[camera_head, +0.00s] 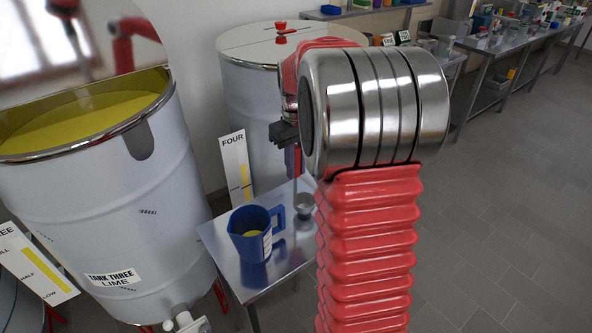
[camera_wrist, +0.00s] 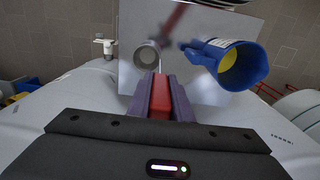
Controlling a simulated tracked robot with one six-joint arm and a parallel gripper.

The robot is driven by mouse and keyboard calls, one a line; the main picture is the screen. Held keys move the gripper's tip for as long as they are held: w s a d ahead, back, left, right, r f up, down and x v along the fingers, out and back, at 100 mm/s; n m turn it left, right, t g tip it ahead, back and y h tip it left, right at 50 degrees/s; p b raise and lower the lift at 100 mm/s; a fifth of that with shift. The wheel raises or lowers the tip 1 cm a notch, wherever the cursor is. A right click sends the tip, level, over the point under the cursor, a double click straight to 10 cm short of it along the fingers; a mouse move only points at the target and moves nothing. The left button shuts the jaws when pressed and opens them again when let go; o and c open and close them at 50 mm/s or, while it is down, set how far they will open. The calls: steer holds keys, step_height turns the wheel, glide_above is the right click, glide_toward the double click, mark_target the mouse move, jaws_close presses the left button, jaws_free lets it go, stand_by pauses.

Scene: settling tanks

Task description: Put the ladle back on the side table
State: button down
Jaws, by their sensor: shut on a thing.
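My gripper (camera_head: 292,162) is over the metal side table (camera_head: 286,258), partly hidden by my arm. It is shut on the red handle (camera_wrist: 160,98) of the ladle, which hangs down from the fingers. The ladle's round grey bowl (camera_head: 304,203) is at the right part of the side table; I cannot tell whether it touches the top. In the wrist view the bowl (camera_wrist: 147,55) shows just beyond the fingertips, over the shiny side table (camera_wrist: 132,22).
A blue jug (camera_head: 250,236) with yellow contents stands on the side table, left of the ladle. Tank three (camera_head: 110,215), open with yellow liquid, is at left. Tank four (camera_head: 250,90), lidded, is behind.

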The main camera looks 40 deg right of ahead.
steer(key=shift+f, duration=0.8)
steer(key=c, duration=1.6)
jaws_free()
step_height(320, 180, up, 12)
steer(key=shift+f, duration=0.2)
steer(key=shift+r, duration=0.35)
